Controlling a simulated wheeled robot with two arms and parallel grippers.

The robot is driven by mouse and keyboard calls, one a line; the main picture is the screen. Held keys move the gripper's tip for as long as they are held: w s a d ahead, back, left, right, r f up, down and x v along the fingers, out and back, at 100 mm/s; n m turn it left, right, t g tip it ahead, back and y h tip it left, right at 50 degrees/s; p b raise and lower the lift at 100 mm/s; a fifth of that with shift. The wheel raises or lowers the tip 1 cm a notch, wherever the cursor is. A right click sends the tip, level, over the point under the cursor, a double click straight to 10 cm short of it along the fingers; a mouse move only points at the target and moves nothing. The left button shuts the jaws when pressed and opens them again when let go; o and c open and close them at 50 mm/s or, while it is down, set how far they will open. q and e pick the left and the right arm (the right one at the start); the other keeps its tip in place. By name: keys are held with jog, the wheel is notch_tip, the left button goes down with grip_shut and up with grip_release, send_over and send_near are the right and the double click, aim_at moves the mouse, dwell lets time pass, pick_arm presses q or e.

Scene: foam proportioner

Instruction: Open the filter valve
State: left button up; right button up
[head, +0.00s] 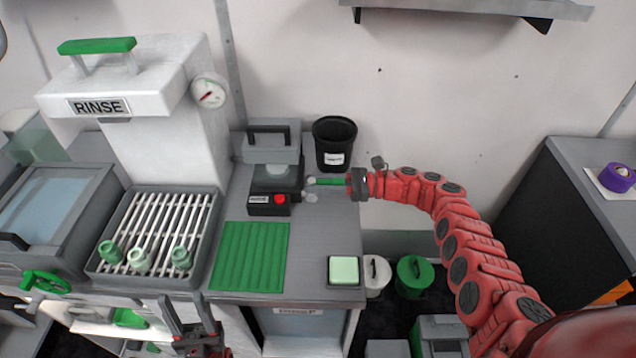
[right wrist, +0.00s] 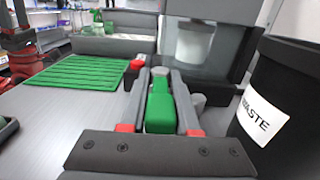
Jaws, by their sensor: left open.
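A small grey machine (head: 272,180) with a red button stands on the counter, and a green valve handle (head: 329,182) sticks out from its right side. My right gripper (head: 322,183) reaches this handle from the right. In the right wrist view, the green handle (right wrist: 159,108) lies lengthwise between the two fingers of my right gripper (right wrist: 160,98), which appear shut on it. Grey round fittings sit by the handle's far end. My left gripper (head: 188,315) is open and empty at the bottom of the head view, in front of the counter.
A black waste bin (head: 335,140) stands close behind the handle; it also shows in the right wrist view (right wrist: 285,95). A green ribbed mat (head: 250,256) and a pale green pad (head: 344,270) lie on the counter. A rinse station (head: 150,95) and rack with green-topped parts stand left.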

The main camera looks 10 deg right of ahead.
grip_shut()
dwell(1.0)
